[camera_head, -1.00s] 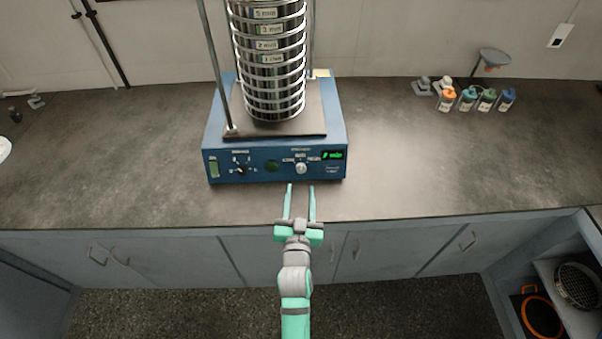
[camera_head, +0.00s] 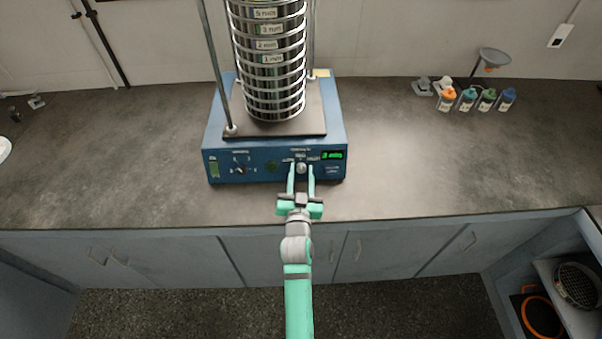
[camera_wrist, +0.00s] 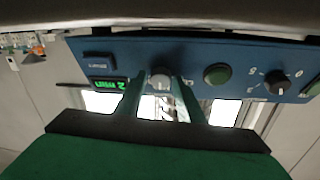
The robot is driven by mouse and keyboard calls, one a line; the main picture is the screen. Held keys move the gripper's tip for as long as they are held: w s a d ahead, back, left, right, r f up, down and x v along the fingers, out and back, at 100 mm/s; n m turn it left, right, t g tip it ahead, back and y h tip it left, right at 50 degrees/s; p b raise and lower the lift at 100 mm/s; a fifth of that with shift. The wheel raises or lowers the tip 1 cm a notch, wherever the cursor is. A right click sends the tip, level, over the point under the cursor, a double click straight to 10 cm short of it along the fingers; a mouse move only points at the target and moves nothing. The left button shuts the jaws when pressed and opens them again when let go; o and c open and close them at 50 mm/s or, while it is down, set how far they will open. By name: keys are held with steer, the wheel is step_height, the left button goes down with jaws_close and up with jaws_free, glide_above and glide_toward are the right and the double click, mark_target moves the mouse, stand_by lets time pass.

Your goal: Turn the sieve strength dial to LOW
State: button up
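The sieve shaker (camera_head: 216,138) is a blue box with a stack of round metal sieves (camera_head: 275,75) on top. Its front panel has a silver knob (camera_head: 301,169) with word labels around it, and a black dial (camera_head: 239,170) further left. The labels are too small to read surely. My gripper (camera_head: 301,170) is open at the panel, one finger on each side of the silver knob. In the wrist view the silver knob (camera_wrist: 160,79) shows beyond the fingers; contact is not clear. The black dial (camera_wrist: 278,84) is at the right there, with numbers around it.
A green display (camera_head: 333,155) sits right of the silver knob, and a round green button (camera_wrist: 217,74) lies between the two controls. Several small bottles (camera_head: 468,99) stand at the back right. The grey counter (camera_head: 420,170) is clear around the shaker.

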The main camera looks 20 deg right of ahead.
steer(key=c, duration=0.7)
steer(key=shift+n+y, duration=0.3)
steer(key=shift+n, duration=0.3)
steer(key=shift+d+n+t+y, duration=0.15)
steer(key=shift+n+y, duration=0.25)
steer(key=shift+n, duration=0.65)
steer(key=shift+a+n+t+y, duration=0.1)
steer(key=shift+n+y, duration=0.3)
steer(key=shift+n, duration=0.6)
steer(key=shift+d+n+t+y, duration=0.15)
steer(key=shift+n+y, duration=0.25)
steer(key=shift+n, duration=0.65)
steer(key=shift+s+d+n+g+y, duration=0.1)
steer(key=shift+n+y, duration=0.35)
steer(key=shift+n, duration=0.8)
steer(key=shift+w+a+n+g+y, duration=0.1)
steer(key=shift+n+y, duration=0.4)
steer(key=shift+n, duration=0.8)
steer(key=shift+s+d+n+g+y, duration=0.1)
steer(key=shift+n+y, duration=0.35)
steer(key=shift+n, duration=0.8)
steer(key=o, duration=1.1)
steer(key=shift+c, duration=0.2)
